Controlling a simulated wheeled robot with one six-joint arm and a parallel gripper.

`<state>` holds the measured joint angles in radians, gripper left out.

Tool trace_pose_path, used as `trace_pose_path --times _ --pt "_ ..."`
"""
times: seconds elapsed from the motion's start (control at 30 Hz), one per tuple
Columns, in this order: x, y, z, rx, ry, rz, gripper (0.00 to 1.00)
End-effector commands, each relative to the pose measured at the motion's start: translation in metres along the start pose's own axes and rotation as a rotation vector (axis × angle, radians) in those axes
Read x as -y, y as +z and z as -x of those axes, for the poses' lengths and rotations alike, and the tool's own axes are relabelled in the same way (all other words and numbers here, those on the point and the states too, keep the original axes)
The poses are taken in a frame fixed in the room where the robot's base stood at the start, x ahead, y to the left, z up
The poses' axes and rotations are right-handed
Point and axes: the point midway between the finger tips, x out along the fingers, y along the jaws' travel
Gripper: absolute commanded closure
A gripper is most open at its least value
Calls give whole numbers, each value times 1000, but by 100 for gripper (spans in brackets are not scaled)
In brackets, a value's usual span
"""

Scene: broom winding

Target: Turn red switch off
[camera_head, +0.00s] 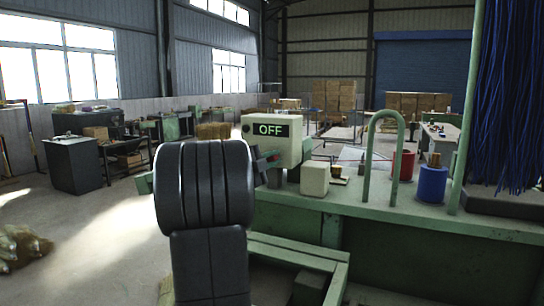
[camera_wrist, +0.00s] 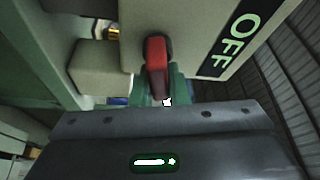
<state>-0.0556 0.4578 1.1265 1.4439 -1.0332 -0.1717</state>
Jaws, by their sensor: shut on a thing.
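The red switch (camera_wrist: 155,66) is a lever on the face of a pale box (camera_wrist: 185,22), beside a black label (camera_wrist: 238,38) reading OFF. My gripper (camera_wrist: 159,88) has its green fingers on both sides of the lever and is shut on it. In the head view the pale box (camera_head: 292,147) stands on a green bench with its OFF label (camera_head: 270,130) facing me. There my gripper (camera_head: 262,165) is at the box's lower left, and only a bit of red shows.
A smaller cream box (camera_head: 315,179) sits right of the switch box on the green bench (camera_head: 370,203). A green hooped bar (camera_head: 370,150), a blue container (camera_head: 432,184) and a red container (camera_head: 403,165) stand further right. Open floor lies to the left.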

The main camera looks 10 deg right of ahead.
Motion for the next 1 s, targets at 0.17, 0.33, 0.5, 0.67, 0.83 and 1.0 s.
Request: trace_pose_path --times 0.17,0.33,0.5,0.67,0.83,1.0 --pt "-2 1 0 1 51 -112 100" --pt "-4 1 0 2 83 -191 100" --pt "-5 1 1 2 102 -238 100" --pt "-5 2 1 2 111 -258 100" --pt "-6 2 1 2 113 -263 100" --pt "-6 2 1 2 112 -263 100"
